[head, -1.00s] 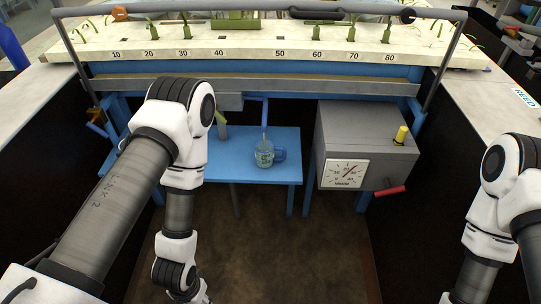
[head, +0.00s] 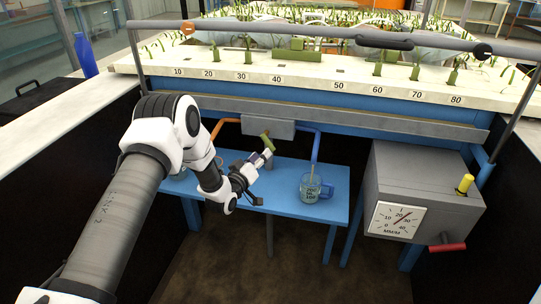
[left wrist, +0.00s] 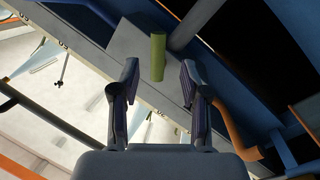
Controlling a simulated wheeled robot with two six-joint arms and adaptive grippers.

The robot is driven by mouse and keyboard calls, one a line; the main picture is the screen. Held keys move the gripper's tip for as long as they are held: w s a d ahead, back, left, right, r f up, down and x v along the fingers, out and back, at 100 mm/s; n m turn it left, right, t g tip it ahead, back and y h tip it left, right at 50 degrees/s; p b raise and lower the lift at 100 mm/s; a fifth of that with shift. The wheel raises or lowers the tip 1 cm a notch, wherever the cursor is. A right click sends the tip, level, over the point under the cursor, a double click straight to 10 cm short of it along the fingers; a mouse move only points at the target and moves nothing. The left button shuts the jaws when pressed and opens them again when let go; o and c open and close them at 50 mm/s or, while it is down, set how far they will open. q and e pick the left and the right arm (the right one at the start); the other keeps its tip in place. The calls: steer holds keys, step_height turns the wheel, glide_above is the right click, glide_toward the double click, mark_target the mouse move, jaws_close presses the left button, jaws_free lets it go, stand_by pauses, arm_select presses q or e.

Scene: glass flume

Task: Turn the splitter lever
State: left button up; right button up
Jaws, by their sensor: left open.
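The splitter lever (head: 267,143) is a short green handle in front of a grey splitter box (head: 265,128) under the flume's edge. An orange pipe runs from the box's left and a blue pipe from its right. My left gripper (head: 258,178) is open and empty, just below and in front of the lever. In the left wrist view the green lever (left wrist: 157,57) stands just beyond the gap between the open fingertips (left wrist: 158,76), with the grey splitter box (left wrist: 125,42) behind it. I see no contact. My right gripper is out of view.
A blue bench (head: 285,190) below carries a glass jug (head: 311,188) under the blue pipe. A grey box with a dial (head: 396,219), a yellow knob (head: 465,184) and a red handle (head: 447,247) stands to the right. A grey rail (head: 330,38) crosses above.

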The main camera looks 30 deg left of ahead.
mark_target(269, 147)
arm_select(q)
steer(key=w, duration=0.7)
steer(key=shift+w+d, duration=0.1)
steer(key=shift+r, duration=0.1)
jaws_close()
